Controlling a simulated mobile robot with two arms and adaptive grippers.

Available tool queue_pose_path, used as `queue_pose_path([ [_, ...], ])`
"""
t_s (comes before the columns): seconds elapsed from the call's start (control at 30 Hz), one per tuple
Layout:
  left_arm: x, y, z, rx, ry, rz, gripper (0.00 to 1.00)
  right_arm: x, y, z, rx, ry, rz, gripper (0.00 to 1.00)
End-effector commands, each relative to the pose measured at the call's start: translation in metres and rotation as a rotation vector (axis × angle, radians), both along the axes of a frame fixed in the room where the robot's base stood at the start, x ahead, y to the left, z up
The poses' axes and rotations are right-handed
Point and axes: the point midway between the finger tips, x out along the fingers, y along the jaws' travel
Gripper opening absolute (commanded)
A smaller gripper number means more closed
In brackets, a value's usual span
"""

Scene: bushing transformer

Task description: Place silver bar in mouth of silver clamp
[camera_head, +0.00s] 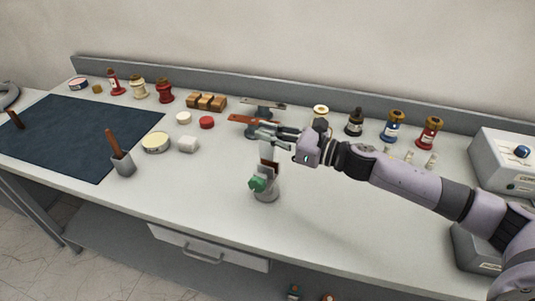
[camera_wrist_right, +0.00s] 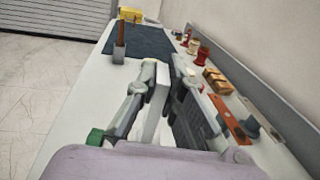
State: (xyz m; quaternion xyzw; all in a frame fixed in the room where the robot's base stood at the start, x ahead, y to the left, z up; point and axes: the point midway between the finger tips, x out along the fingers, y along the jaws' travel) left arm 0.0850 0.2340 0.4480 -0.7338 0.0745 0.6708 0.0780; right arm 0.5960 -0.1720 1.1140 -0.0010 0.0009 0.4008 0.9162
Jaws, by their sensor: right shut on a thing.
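The silver clamp (camera_head: 266,194), a grey upright piece with a green knob (camera_head: 257,184), stands on the bench in front of my right gripper (camera_head: 268,138). The green knob also shows at lower left in the right wrist view (camera_wrist_right: 95,138). My right gripper is shut on a pale grey bar, which I take as the silver bar (camera_wrist_right: 158,88); it shows between the fingers in the wrist view. In the head view a pale upright piece (camera_head: 267,151) shows below the fingers, above the clamp. Whether it touches the clamp's mouth cannot be told. My left gripper is not in view.
Behind the gripper are a copper-coloured bar (camera_head: 246,119) and a grey bar on a stand (camera_head: 264,104). Several jars and spools line the back. A dark mat (camera_head: 70,130) lies left; a grey box (camera_head: 500,160) stands right. The bench front left of the clamp is clear.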

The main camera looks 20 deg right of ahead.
Motion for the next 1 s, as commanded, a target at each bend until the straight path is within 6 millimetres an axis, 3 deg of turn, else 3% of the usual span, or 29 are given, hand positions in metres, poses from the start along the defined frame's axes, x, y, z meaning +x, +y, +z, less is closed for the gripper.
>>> queue_pose_path([
  [0.5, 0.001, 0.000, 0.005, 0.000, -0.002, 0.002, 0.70, 0.000, 0.000, -0.057, 0.001, -0.001, -0.001, 0.00],
  [0.93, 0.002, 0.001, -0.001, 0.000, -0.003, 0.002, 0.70, 0.000, 0.000, -0.064, 0.001, -0.002, 0.000, 0.00],
  [0.97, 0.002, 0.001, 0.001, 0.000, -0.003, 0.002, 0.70, 0.000, 0.000, -0.063, 0.001, -0.001, 0.000, 0.11],
  [1.0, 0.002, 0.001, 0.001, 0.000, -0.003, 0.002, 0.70, 0.000, 0.000, -0.062, 0.001, -0.001, 0.000, 0.14],
])
